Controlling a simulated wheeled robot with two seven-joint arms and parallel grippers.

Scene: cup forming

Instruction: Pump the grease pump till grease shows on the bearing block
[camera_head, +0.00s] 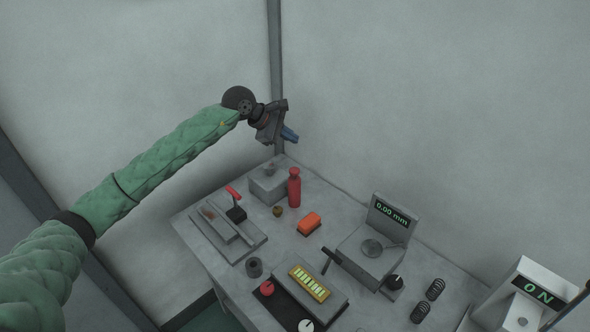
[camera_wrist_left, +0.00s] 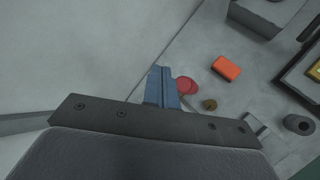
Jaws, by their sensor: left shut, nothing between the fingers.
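The grease pump looks to be the red bottle-shaped cylinder (camera_head: 294,190), standing upright at the back left of the table. In the left wrist view the red pump (camera_wrist_left: 188,87) shows from above, partly behind the blue fingers. A grey block with a round piece on top (camera_head: 266,189), likely the bearing block, stands just left of the pump; I cannot make out grease on it. My left gripper (camera_head: 290,135) is in the air above the pump, apart from it. Its blue fingers (camera_wrist_left: 163,72) are shut and empty. My right gripper is not in view.
An orange box (camera_head: 309,223) and a small brass knob (camera_head: 278,211) lie near the pump. A red-handled fixture (camera_head: 236,214) is at left. A gauge reading 0.00 mm (camera_head: 391,212), springs (camera_head: 435,289) and an ON display (camera_head: 539,291) are at right. Walls stand behind the table.

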